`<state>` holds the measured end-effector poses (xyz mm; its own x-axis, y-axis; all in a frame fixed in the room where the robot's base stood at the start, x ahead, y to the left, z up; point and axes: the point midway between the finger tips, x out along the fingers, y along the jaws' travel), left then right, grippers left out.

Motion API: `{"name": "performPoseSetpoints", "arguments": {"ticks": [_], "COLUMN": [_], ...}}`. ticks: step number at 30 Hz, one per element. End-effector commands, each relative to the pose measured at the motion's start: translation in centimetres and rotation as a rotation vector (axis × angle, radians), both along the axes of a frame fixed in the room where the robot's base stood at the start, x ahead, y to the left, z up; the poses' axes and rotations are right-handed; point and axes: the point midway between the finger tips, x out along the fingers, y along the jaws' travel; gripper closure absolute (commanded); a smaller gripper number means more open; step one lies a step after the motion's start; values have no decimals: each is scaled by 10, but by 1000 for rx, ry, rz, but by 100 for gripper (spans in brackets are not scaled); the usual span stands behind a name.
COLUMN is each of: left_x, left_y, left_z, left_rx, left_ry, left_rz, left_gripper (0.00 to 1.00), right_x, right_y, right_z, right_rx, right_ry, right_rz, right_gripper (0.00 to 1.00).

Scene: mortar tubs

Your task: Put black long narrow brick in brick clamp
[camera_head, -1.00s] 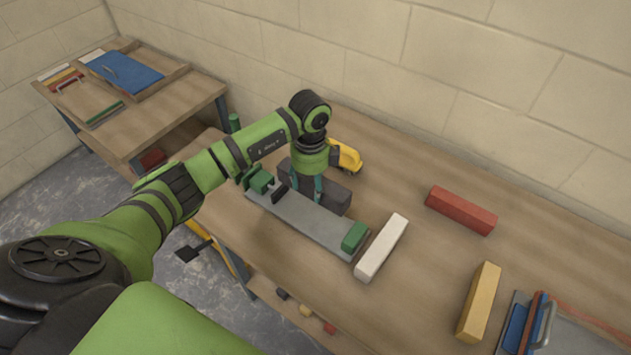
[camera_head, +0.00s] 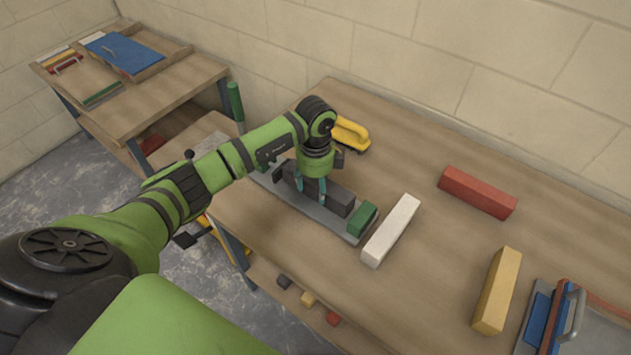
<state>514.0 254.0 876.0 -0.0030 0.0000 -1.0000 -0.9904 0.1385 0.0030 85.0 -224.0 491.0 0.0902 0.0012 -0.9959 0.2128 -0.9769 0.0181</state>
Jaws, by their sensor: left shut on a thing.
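The black long narrow brick (camera_head: 338,199) is held in my left gripper (camera_head: 311,188), whose fingers are shut across its middle. The brick lies lengthwise along the brick clamp, a long grey plate (camera_head: 337,229) with a green jaw (camera_head: 362,218) at its near right end. The brick's right end is close to that green jaw. I cannot tell whether it touches the plate or the jaw. The clamp's other end is partly hidden by my left arm and gripper. My right gripper is not in view.
A white brick (camera_head: 391,231) lies just right of the clamp. A red brick (camera_head: 478,192), a yellow brick (camera_head: 497,290) and a blue tool (camera_head: 538,322) lie further right. A yellow-handled tool (camera_head: 350,133) is behind the gripper.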

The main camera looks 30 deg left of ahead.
Motion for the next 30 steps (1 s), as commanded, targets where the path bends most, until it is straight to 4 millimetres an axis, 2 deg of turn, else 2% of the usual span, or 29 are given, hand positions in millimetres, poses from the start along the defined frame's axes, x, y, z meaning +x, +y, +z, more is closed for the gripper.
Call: {"name": "performPoseSetpoints", "arguments": {"ticks": [30], "left_x": [1], "left_y": [0], "left_z": [-11], "left_rx": [-1], "left_ry": [-4], "left_rz": [0], "left_gripper": [98], "right_x": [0], "right_y": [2], "right_z": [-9], "right_rx": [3], "right_ry": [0], "right_rz": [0], "right_gripper": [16]}}
